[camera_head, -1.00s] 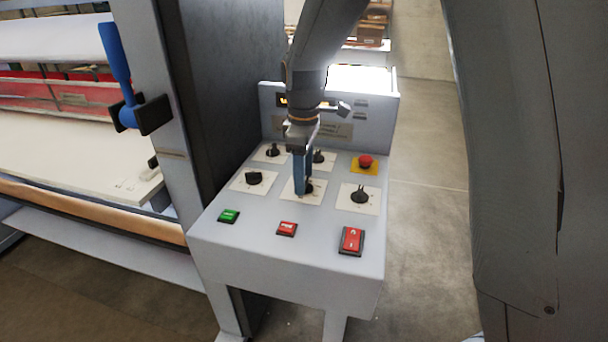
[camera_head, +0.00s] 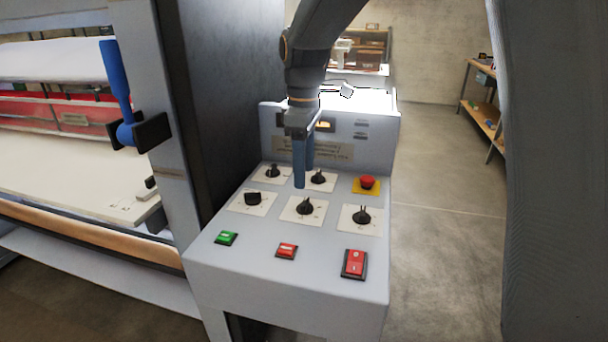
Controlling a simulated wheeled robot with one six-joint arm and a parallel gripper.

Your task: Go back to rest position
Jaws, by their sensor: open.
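My gripper (camera_head: 303,184) hangs from my arm above the control panel (camera_head: 215,262), its blue fingers pointing down. It looks empty and clear of the knobs. The fingers overlap closely in this view, so the gap between them is hard to see. Just below the fingertips is the middle front black knob (camera_head: 305,207) on its white plate. Other black knobs stand around it, such as the left one (camera_head: 253,198), the right one (camera_head: 361,215) and the back one (camera_head: 318,177).
The panel also has a red emergency button (camera_head: 367,182), a green button (camera_head: 226,238), a red button (camera_head: 286,251) and a red rocker switch (camera_head: 354,264). The laminator with a blue lever (camera_head: 116,85) stands at left. Open floor (camera_head: 440,240) lies at right, with a shelf (camera_head: 484,115) beyond.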

